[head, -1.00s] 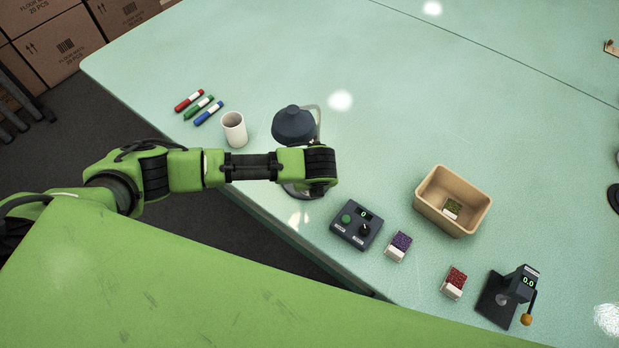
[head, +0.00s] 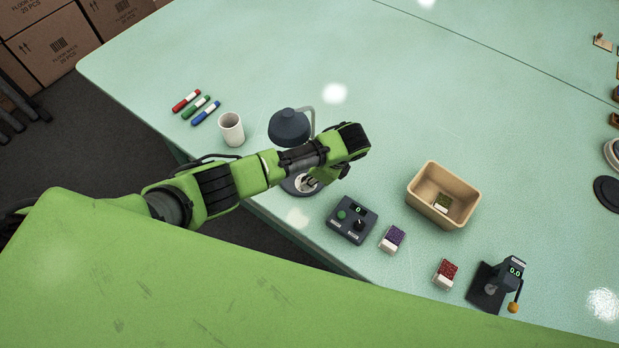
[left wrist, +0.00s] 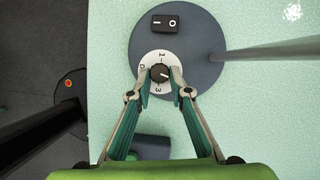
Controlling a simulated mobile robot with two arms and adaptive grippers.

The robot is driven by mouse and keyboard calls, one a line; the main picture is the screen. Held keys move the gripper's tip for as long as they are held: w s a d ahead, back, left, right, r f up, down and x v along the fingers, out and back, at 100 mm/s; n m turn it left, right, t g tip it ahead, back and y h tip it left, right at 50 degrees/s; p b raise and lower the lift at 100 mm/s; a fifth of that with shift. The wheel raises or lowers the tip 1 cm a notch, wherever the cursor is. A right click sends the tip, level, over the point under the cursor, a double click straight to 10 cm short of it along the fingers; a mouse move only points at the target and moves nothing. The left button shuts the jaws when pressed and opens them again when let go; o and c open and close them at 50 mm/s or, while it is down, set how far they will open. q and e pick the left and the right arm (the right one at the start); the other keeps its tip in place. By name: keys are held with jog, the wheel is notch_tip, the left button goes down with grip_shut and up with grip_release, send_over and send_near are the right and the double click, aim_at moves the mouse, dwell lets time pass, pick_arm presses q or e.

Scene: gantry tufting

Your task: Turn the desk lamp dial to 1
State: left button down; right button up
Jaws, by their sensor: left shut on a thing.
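The desk lamp has a dark shade (head: 289,127) on a thin bent stem and a round grey base (left wrist: 200,25). On the base is a white dial plate (left wrist: 150,60) with numbers such as 1 and 3, and a black knob (left wrist: 160,72). A pale mark on the knob seems to point right and slightly down. My left gripper (left wrist: 161,74) is shut on the knob, one fingertip on each side. In the head view, my left arm partly hides the lamp base (head: 299,188). My right gripper is in neither view.
A rocker switch (left wrist: 165,22) sits on the base beyond the dial. The lamp stem (left wrist: 265,49) runs off to the right. A white cup (head: 231,130) and several markers (head: 196,106) lie left of the lamp. A control box (head: 351,220) and tan bin (head: 462,216) stand right.

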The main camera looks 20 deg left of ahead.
pick_arm(q)
jog(key=n, duration=0.1)
jog(key=n+g, duration=0.1)
jog(key=n, duration=0.1)
jog(key=shift+w+n+g+b, duration=0.25)
jog(key=shift+n+g+b, duration=0.05)
jog(key=shift+b, duration=0.1)
jog(key=shift+w+a+n+g+b, duration=0.15)
jog(key=shift+n+g+b, duration=0.4)
jog(key=shift+n, duration=1.15)
jog(key=c, duration=1.8)
grip_release()
jog(key=shift+c, duration=0.2)
jog(key=shift+h, duration=0.3)
